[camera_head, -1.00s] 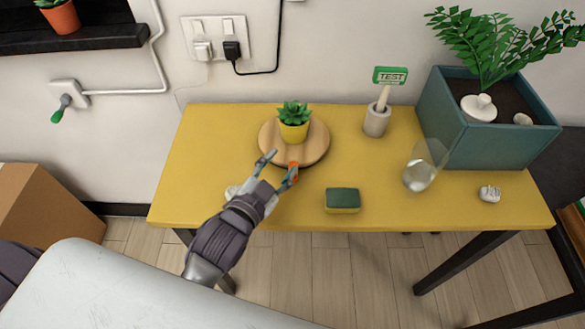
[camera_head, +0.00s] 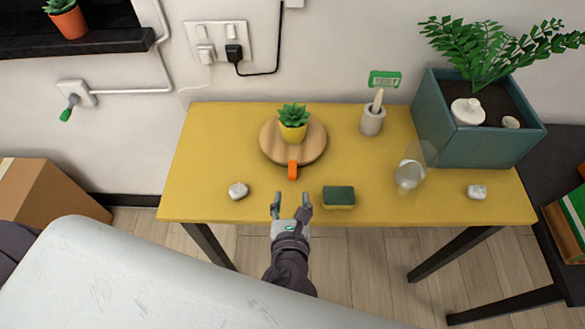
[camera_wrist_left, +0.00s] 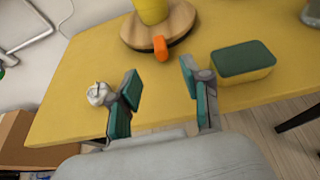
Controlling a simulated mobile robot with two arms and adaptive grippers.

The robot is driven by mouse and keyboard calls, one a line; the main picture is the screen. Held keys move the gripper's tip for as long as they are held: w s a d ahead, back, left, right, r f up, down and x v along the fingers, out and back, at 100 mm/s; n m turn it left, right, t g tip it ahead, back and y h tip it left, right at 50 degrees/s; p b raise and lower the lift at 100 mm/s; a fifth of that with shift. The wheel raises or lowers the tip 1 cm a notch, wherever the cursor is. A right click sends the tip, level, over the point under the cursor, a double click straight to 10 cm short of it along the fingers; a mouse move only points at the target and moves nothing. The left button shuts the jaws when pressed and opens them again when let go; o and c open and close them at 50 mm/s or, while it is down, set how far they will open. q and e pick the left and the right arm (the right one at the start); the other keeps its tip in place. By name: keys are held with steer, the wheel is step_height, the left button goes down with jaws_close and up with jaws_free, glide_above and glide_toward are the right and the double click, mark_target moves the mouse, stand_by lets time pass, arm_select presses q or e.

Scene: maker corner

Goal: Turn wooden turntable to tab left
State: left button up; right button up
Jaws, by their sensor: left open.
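The round wooden turntable (camera_head: 310,153) lies on the yellow table with a small succulent in a yellow pot (camera_head: 293,127) on it. Its orange tab (camera_head: 292,169) points toward the table's front edge. In the left wrist view the turntable (camera_wrist_left: 180,20) is at the top, with the orange tab (camera_wrist_left: 160,48) toward me. My left gripper (camera_head: 291,201) is open and empty at the table's front edge, apart from the tab and in front of it. Its fingers (camera_wrist_left: 160,95) show in the left wrist view with nothing between them. My right gripper is not in view.
A green and yellow sponge (camera_head: 338,197) lies just right of my left gripper, and a white stone (camera_head: 238,190) lies to its left. A pestle and mortar (camera_head: 372,121), a clear glass (camera_head: 409,175), another stone (camera_head: 477,192) and a teal planter (camera_head: 460,145) stand farther right.

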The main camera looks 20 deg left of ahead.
mark_target(293, 174)
arm_select(q)
steer(key=x, duration=1.1)
steer(key=shift+w+f, duration=0.15)
steer(key=shift+w, duration=0.15)
steer(key=shift+c, duration=0.2)
jaws_close()
